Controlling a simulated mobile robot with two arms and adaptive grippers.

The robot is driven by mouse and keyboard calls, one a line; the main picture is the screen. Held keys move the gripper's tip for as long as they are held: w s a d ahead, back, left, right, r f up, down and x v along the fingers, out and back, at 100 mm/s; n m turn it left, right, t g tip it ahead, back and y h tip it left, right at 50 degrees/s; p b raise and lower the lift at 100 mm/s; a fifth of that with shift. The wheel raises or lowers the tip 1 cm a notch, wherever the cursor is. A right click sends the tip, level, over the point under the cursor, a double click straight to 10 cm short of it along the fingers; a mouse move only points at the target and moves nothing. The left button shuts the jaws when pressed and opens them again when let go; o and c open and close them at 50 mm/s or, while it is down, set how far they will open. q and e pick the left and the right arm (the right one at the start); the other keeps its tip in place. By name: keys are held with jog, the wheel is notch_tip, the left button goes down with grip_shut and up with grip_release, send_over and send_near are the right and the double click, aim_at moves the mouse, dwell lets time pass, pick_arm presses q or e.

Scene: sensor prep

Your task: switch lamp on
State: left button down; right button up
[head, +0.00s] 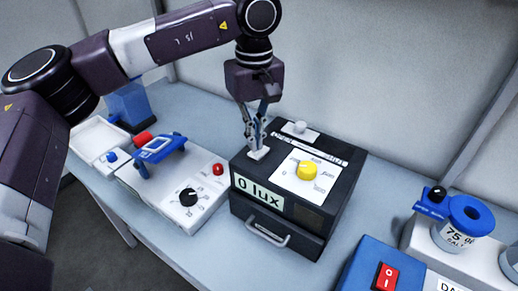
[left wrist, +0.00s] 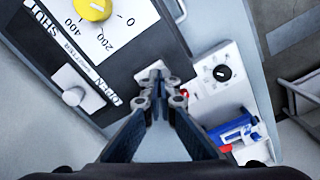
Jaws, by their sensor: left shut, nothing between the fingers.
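The black lamp box (head: 278,222) stands on the bench and its front display (head: 260,193) reads "0 lux". A yellow dial (head: 307,170) sits on its white scale plate; it also shows in the left wrist view (left wrist: 93,9). My left gripper (head: 257,148) is shut and empty, pointing down at a small white switch plate (head: 259,154) on the box's left top edge. In the left wrist view the closed fingertips (left wrist: 159,88) partly cover this plate (left wrist: 152,70). I cannot tell whether they touch it. My right gripper is not in view.
A white shutter knob (head: 300,127) is at the back of the box top. A white unit with a black dial (head: 188,197), red button (head: 218,169) and blue clamp (head: 160,148) stands left. A blue box with a red rocker switch (head: 386,277) and a blue-topped jar (head: 455,228) are right.

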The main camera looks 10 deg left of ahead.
aim_at(255, 154)
pick_arm(q)
jog(key=shift+f, duration=0.2)
dwell(0.3)
jog(key=shift+f+b, duration=0.8)
jog(key=shift+f, duration=0.15)
dwell(0.3)
jog(key=shift+r, duration=0.15)
jog(key=shift+r+p, duration=2.55)
jog(key=shift+r, duration=0.9)
jog(key=shift+f, duration=0.15)
